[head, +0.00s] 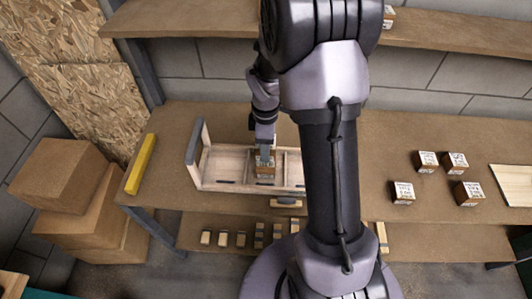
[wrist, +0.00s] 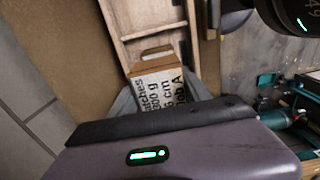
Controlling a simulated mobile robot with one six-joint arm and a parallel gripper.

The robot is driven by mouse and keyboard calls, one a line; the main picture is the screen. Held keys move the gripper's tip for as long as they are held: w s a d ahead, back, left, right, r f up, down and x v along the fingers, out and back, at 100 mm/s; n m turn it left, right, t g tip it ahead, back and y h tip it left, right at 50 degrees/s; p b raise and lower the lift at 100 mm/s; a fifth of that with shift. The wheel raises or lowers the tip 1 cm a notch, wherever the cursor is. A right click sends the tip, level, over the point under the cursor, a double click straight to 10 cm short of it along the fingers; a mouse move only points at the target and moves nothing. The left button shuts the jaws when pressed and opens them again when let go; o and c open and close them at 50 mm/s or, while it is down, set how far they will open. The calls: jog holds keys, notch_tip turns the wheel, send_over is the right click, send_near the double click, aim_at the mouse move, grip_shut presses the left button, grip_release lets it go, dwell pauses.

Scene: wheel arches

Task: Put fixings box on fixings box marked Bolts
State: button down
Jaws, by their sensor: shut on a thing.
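My gripper (head: 265,154) is shut on a small brown fixings box (head: 265,171) with a white label. The box is in or just above the wooden tote with dividers (head: 225,184); I cannot tell if it touches the tote's floor. Several similar boxes stand on the bench at the right: two behind (head: 427,161) (head: 455,162) and two in front (head: 403,193) (head: 468,194). Their labels are too small to read, so I cannot tell which is marked Bolts.
A yellow bar (head: 141,163) lies at the bench's left end. A pale board (head: 513,184) lies at the right end. A shelf (head: 450,34) runs above the bench (head: 390,136). Small blocks (head: 240,239) sit on a lower shelf. Large cartons (head: 65,176) stand at the left.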

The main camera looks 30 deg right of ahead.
notch_tip(320, 180, down, 3)
jog(key=shift+s+f+b, duration=0.1)
jog(key=shift+f+b, duration=0.05)
jog(key=shift+b, duration=0.55)
jog(key=shift+c, duration=2.4)
grip_release()
notch_tip(320, 180, up, 13)
jog(key=p, duration=0.5)
jog(key=shift+f, duration=0.15)
jog(key=s+a+r+m+t+y, duration=0.2)
jog(key=s+a+r+m+t, duration=0.3)
jog(key=s+a+r+m, duration=1)
notch_tip(320, 180, up, 2)
jog(key=shift+s+a+r+m+t, duration=0.1)
jog(key=shift+s+a+m+t, duration=0.25)
jog(key=shift+s+a, duration=0.55)
